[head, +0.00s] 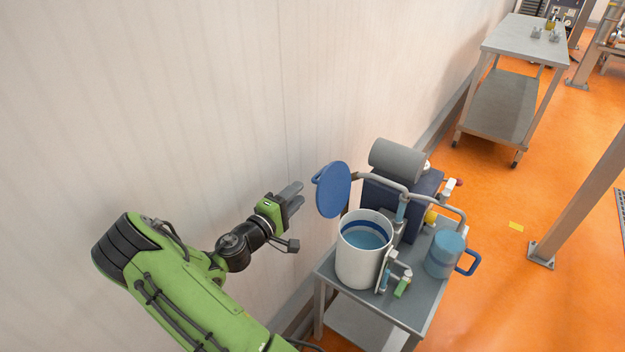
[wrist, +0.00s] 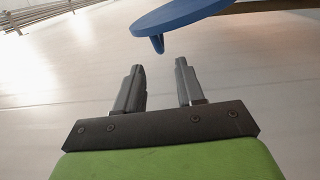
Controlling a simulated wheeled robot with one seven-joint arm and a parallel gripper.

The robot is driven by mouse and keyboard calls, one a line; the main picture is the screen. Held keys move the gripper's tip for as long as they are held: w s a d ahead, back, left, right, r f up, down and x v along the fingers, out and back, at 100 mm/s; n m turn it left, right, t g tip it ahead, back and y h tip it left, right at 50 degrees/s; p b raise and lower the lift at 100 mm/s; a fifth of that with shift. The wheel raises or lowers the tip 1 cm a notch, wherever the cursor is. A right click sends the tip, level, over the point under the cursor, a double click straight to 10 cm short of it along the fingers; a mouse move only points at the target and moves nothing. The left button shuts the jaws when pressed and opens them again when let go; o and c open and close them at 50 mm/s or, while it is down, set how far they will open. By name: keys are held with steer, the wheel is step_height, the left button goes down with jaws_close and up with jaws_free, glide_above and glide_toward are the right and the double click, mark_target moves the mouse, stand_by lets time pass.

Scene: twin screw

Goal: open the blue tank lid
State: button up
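The blue tank lid (head: 333,190) stands raised and tilted steeply beside the white tank (head: 362,262), whose top is open with blue liquid showing inside. In the wrist view the lid (wrist: 180,14) is at the top, with its small blue handle (wrist: 157,43) hanging below its edge, beyond my fingertips. My gripper (head: 297,190) is just left of the lid in the head view. In the wrist view my gripper (wrist: 160,72) has its two fingers apart with nothing between them. I see no contact with the lid or handle.
The tank stands on a grey cart (head: 405,310) with a grey motor cylinder (head: 397,160), pipes and a clear blue jug (head: 445,254). A pale wall (head: 200,90) runs close behind my arm. Another metal table (head: 520,40) stands far right. Orange floor is open to the right.

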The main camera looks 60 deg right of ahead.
mark_target(318, 174)
steer(key=d, duration=0.3)
steer(key=s+d, duration=0.1)
steer(key=d, duration=0.2)
steer(key=d+b, duration=0.1)
steer(key=d, duration=0.3)
steer(key=shift+s+d, duration=0.1)
steer(key=shift+s, duration=0.2)
steer(key=shift+f, duration=0.1)
jaws_close()
